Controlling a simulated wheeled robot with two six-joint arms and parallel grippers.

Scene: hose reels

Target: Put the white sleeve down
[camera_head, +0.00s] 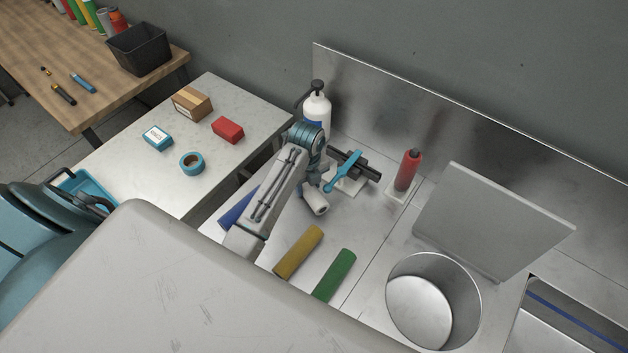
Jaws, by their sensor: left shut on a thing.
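The white sleeve (317,205) shows as a short white cylinder, tilted, with one round end toward the camera. My left gripper (309,184) is at its upper part and shut on it. My own wrist and forearm hide most of the jaws and part of the sleeve. The sleeve looks to be over the metal counter (355,225); I cannot tell whether it touches it. My right gripper is not in view.
A blue sleeve (237,209), yellow sleeve (298,251) and green sleeve (334,275) lie on the counter. A black fitting with a blue lever (346,172), a red cylinder (408,171) and a white bottle (317,107) stand behind. A round bin opening (433,302) is right.

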